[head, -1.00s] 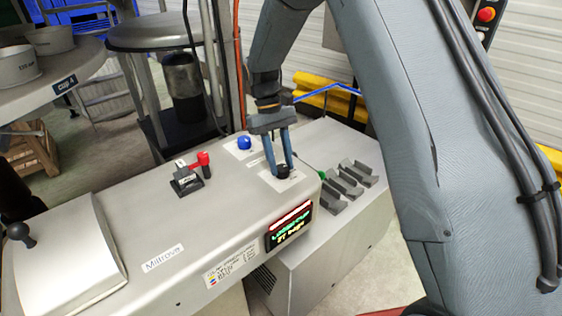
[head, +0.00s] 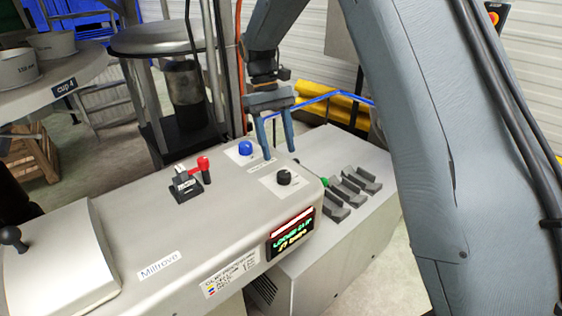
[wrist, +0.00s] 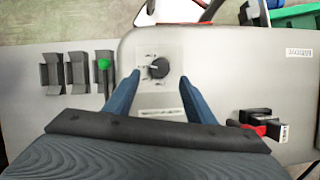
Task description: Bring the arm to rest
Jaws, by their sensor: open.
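My gripper (head: 279,155) is open and empty above the top of the grey clipper machine (head: 130,225). Its two blue fingers hang apart, above and behind the black knob (head: 284,177) on its white label plate. In the wrist view the knob (wrist: 158,68) shows beyond and between the fingertips (wrist: 157,82), with clear space around it. The blue button (head: 245,147) sits left of the fingers in the head view. The red-handled lever (head: 203,164) stands further left on the machine top.
A lit display (head: 293,233) is on the machine's front. Grey brackets (head: 352,187) and a green knob (head: 324,182) are on the right. A round-topped stand (head: 160,40) and a table with cups (head: 55,45) stand behind. A yellow barrier (head: 340,108) is at the back.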

